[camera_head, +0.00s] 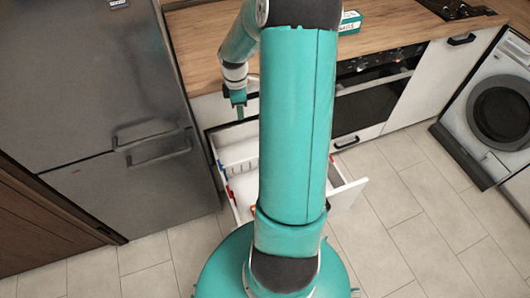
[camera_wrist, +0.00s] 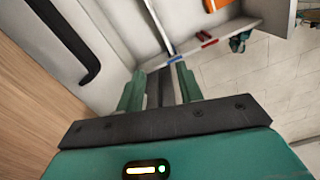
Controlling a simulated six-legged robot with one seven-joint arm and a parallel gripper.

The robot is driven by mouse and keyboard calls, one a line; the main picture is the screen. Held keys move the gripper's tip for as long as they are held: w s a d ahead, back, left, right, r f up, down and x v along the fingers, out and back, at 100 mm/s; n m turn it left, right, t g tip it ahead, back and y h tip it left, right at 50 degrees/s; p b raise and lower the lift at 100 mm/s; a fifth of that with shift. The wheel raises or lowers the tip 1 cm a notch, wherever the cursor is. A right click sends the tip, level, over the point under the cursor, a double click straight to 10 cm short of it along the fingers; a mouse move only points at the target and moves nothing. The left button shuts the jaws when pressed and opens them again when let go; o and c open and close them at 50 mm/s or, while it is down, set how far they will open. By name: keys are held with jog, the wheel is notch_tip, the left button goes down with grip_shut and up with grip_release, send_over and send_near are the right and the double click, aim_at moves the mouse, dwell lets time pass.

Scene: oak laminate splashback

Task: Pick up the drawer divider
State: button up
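The drawer divider (camera_wrist: 158,25) appears to be the thin pale strip inside the open drawer in the wrist view. It runs from the top edge down to a blue end piece close to my fingertips. My gripper (camera_wrist: 160,72) is open, with its two green fingers apart and the strip's near end in line with the gap. I cannot tell whether the fingers touch it. In the head view my gripper (camera_head: 238,101) points down above the back left of the drawer. A white partition (camera_head: 240,153) shows below it. My arm hides much of the drawer.
The white drawer (camera_head: 346,192) is pulled out below the wooden counter (camera_head: 395,25). Red clips (camera_wrist: 206,40) and an orange object (camera_wrist: 218,4) show inside the drawer. A grey fridge (camera_head: 100,90) stands at the left. Tiled floor (camera_head: 420,240) is clear at the right.

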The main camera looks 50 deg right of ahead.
jog(key=s+d+f+n+y, duration=0.1)
jog(key=s+d+f, duration=0.1)
jog(key=d+f, duration=0.2)
jog(key=s+d+f+n+t+y, duration=0.1)
jog(key=s+d+f, duration=0.2)
jog(key=f, duration=0.6)
jog(key=s+d+f+t+y, duration=0.1)
jog(key=s+d+f, duration=0.1)
jog(key=d+f, duration=0.3)
jog(key=shift+s+f+n, duration=0.25)
jog(key=shift+f+n, duration=0.15)
jog(key=shift+f, duration=0.3)
jog(key=x, duration=1.3)
jog(key=shift+w+f, duration=0.1)
jog(key=shift+f, duration=0.2)
jog(key=shift+d, duration=0.1)
grip_shut()
